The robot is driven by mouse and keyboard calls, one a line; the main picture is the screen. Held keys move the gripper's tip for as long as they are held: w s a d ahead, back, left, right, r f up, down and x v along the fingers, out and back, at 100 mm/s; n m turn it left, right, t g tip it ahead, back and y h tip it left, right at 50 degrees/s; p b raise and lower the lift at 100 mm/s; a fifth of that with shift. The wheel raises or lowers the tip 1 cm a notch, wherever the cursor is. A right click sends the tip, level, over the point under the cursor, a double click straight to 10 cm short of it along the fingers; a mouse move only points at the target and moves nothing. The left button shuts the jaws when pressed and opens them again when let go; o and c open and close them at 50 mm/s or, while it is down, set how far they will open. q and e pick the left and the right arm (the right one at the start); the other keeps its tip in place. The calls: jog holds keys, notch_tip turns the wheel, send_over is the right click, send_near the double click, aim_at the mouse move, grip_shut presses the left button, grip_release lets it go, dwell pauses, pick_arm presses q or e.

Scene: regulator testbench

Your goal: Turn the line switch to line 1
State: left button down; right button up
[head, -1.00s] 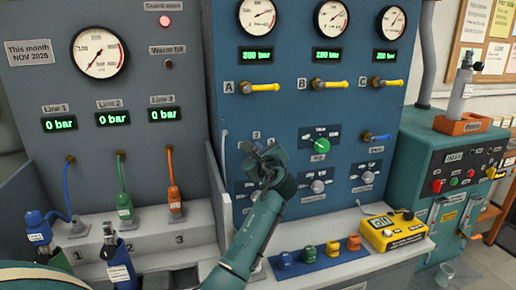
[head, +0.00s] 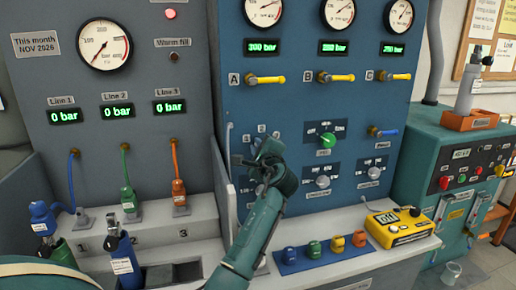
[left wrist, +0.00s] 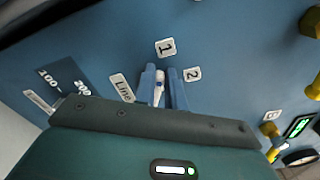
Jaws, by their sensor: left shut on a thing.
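The line switch (left wrist: 159,90) is a small pale lever on the blue panel, seen in the left wrist view. The label 1 (left wrist: 165,47) is above it and the label 2 (left wrist: 192,74) to its right; the plate Line (left wrist: 122,88) is to its left. My left gripper (left wrist: 165,84) is shut on the lever, one blue finger on each side. The lever's tip points roughly toward the label 1. Its base is hidden by my gripper. In the head view my left gripper (head: 262,152) covers the switch, just below the labels. My right gripper is not in view.
A green knob (head: 327,140) and two grey knobs are to the right of my gripper. Yellow valve handles A (head: 265,80), B and C are above. Several coloured blocks (head: 313,249) and a yellow meter (head: 400,228) are on the ledge below.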

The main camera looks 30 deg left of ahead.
pick_arm(q)
jog(key=shift+f, duration=0.1)
jog(key=c, duration=1.5)
grip_release()
jog(key=shift+o, duration=0.2)
jog(key=b+v, duration=0.1)
jog(key=v, duration=1.2)
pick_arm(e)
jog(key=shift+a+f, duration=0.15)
pick_arm(q)
jog(key=shift+s, duration=0.1)
